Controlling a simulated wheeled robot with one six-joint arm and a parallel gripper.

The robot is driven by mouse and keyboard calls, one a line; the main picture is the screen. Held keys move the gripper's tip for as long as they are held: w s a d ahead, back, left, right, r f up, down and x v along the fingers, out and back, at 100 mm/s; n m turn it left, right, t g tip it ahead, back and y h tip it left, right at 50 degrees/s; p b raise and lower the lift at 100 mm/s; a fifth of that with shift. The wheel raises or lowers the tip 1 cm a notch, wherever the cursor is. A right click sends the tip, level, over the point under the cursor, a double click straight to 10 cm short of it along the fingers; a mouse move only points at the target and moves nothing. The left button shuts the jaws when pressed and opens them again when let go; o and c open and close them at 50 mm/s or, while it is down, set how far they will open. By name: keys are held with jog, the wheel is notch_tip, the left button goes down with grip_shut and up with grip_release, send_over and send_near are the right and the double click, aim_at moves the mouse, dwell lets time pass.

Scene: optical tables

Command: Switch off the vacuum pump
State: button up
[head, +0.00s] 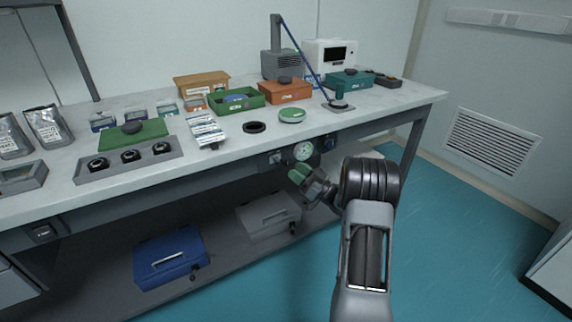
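No thing in the head view is clearly marked as the vacuum pump. A round pale dial or gauge (304,151) sits on the front edge of the bench. A small switch-like fitting (277,158) is to its left, and a dark fitting with a blue part (328,143) is to its right. My gripper (299,175), with green tips, is in front of the bench edge, just below the dial. I cannot tell whether it touches anything. Its fingers are too small and turned away to show whether they are open or shut.
The pale bench top (270,140) holds boxes, trays, a grey machine (283,64) with a blue arm or hose, and a white instrument (330,55). A blue case (172,262) and a grey case (268,216) are on the lower shelf. The teal floor (470,220) at right is clear.

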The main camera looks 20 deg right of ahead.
aim_at(286, 160)
jog(key=shift+x, duration=2.55)
jog(key=shift+c, duration=0.4)
grip_shut()
